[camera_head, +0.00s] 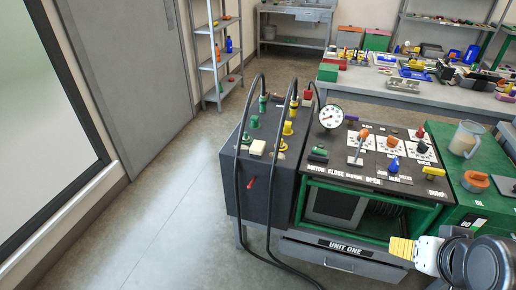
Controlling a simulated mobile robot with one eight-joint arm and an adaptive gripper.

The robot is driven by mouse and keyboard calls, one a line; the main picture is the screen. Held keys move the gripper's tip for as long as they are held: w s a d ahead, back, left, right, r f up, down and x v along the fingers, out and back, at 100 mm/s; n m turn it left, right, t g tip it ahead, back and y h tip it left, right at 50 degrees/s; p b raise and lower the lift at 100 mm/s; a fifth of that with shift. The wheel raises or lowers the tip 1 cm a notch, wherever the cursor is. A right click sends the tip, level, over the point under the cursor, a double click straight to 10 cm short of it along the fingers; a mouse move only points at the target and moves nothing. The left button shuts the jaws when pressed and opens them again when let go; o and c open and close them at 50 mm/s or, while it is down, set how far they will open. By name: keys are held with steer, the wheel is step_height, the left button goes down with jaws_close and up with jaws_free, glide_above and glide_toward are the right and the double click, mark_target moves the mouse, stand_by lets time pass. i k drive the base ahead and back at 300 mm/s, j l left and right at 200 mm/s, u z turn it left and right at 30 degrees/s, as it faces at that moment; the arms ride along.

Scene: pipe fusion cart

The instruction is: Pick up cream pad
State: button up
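The cream pad (258,147) is a small, pale, blocky piece on top of the dark grey box at the left of the cart. It sits near the box's front part, among green and yellow fittings and next to a black hose. My gripper (402,248) is at the lower right, with a yellow ribbed tip, a white body and dark arm links behind it. It is well to the right of the pad and apart from it. Its fingers overlap from this side, so I cannot see whether they are open or shut.
Black hoses (238,185) loop over the dark box (233,190). A round gauge (331,116) stands between the box and a control panel (345,170) with levers and knobs. A green surface (462,192) with a clear jug (465,139) is at right. Floor at left is clear.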

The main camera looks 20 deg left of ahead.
mark_target(257, 149)
steer(key=i+j+u, duration=0.15)
steer(key=j, duration=0.4)
steer(key=i+j+u, duration=0.1)
steer(key=i+j, duration=0.3)
steer(key=i+j+u, duration=0.15)
steer(key=i+j, duration=0.15)
steer(key=j, duration=0.3)
steer(key=i+j+u, duration=0.15)
steer(key=i+j, duration=0.2)
steer(key=j, duration=0.1)
